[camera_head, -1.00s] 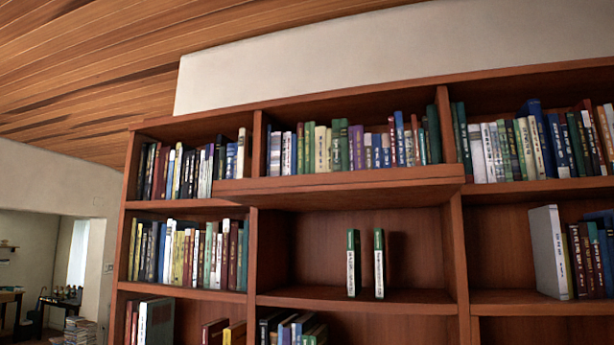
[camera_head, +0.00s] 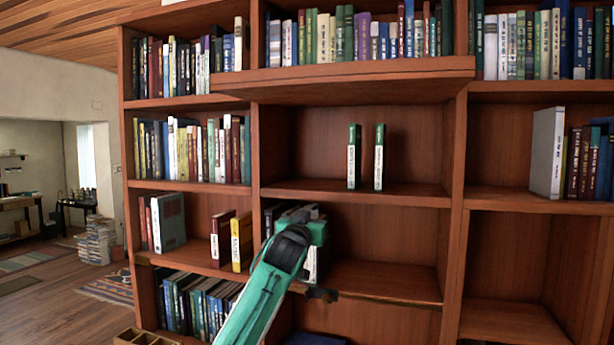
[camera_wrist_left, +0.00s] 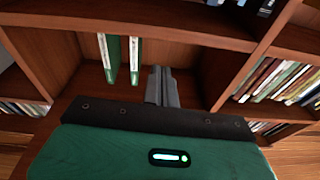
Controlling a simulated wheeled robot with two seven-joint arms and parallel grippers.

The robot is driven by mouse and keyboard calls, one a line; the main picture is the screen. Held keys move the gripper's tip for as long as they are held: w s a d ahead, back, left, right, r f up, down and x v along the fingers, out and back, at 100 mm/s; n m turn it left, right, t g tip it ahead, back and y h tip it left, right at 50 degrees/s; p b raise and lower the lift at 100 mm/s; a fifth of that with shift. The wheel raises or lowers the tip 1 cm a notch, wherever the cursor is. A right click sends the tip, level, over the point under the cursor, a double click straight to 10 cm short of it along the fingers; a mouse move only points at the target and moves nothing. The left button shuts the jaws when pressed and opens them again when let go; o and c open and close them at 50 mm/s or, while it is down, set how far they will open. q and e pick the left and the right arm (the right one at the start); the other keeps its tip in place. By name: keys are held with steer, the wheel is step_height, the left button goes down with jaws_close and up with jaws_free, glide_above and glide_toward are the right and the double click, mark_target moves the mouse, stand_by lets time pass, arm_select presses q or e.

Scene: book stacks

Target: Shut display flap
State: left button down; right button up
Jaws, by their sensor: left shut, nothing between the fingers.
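The display flap (camera_head: 350,82) is a brown wooden board on the middle of the bookcase. It juts out, raised, above an open compartment (camera_head: 315,148). Two slim green-and-white books (camera_head: 354,157) stand upright in that compartment. They also show in the left wrist view (camera_wrist_left: 110,60), which looks upside down. My left gripper (camera_head: 316,232) is in front of the bookcase, below the flap and apart from it. Its fingers (camera_wrist_left: 162,87) are shut and empty in the left wrist view. In the head view the fingertips are not clear. My right gripper is not in view.
More books (camera_head: 590,160) stand at the right. A yellow book (camera_head: 241,241) stands left of my left arm. A stack of books (camera_head: 97,242) is on the floor at far left. The space below the flap is open.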

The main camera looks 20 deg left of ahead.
arm_select(q)
steer(key=s+d+r+t, duration=0.1)
steer(key=s+r+t, duration=0.1)
steer(key=s+r, duration=0.65)
steer(key=s+r+t, duration=0.2)
steer(key=s+r, duration=0.2)
steer(key=r, duration=1)
steer(key=s+d+r+t, duration=0.1)
steer(key=s+r+t, duration=0.1)
steer(key=s+r, duration=0.7)
steer(key=p+x, duration=0.8)
steer(key=x, duration=0.6)
steer(key=shift+s+f+p, duration=0.2)
steer(key=shift+f+p, duration=0.8)
steer(key=shift+f, duration=1.45)
